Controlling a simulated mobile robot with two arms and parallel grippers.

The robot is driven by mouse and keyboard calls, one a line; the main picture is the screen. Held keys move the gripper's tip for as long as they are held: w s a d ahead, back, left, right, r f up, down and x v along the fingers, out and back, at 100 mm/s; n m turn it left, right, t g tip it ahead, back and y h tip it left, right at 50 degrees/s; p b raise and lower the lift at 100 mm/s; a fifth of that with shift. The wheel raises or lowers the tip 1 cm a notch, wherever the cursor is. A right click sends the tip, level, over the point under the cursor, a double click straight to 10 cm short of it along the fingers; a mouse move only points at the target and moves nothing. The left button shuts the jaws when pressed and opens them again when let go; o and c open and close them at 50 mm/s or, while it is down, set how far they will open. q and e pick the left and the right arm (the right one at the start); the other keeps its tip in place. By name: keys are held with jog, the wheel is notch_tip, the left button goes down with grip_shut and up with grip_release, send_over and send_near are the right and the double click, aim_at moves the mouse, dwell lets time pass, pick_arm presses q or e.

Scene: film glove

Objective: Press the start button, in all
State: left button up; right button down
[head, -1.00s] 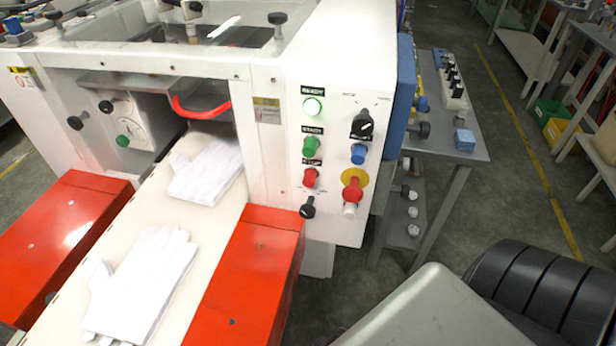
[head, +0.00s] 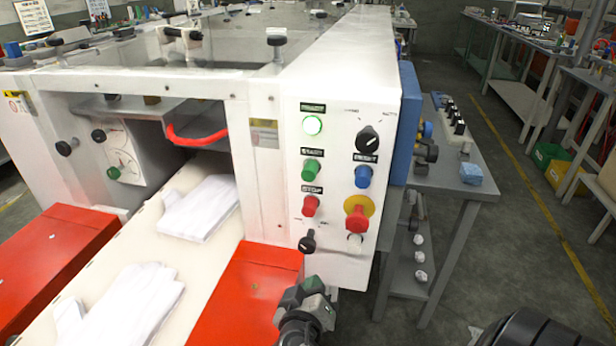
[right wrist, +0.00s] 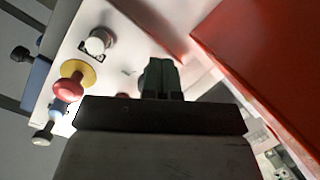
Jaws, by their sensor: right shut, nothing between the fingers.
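The machine's white control panel (head: 335,190) faces me in the head view. In its left column a lit lamp (head: 312,125) sits at the top. Below it are a green button (head: 312,168), a red button (head: 310,205) and a black knob (head: 307,242). My right gripper (head: 306,290) is shut and empty, below the panel and apart from the green button. In the right wrist view its dark fingertips (right wrist: 160,75) are together in front of the panel, and the green button is not clearly seen. My left gripper is not in view.
The panel's right column has a black selector (head: 368,140), a blue button (head: 363,176) and a red mushroom button (head: 357,218) on yellow. White gloves (head: 200,205) lie on the belt (head: 95,250) between red covers (head: 255,300). A grey table (head: 455,180) stands right of the machine.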

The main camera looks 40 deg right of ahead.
aim_at(310, 171)
jog(key=a+r+m+h, duration=0.3)
jog(key=r+h, duration=0.3)
jog(key=r, duration=0.4)
jog(key=s+a+r+m+h, duration=0.1)
jog(key=a+r+m+h, duration=0.2)
jog(key=r+h, duration=0.3)
notch_tip(310, 171, up, 4)
jog(key=shift+s+a+r+m+h, duration=0.15)
jog(key=shift+a+m+h, duration=0.2)
jog(key=shift+m, duration=0.25)
pick_arm(q)
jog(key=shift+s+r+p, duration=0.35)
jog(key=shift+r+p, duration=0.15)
jog(key=shift+p, duration=0.2)
pick_arm(e)
jog(key=w+d, duration=0.5)
jog(key=d, duration=0.1)
jog(key=shift+w+d, duration=0.35)
jog(key=shift+d, duration=0.05)
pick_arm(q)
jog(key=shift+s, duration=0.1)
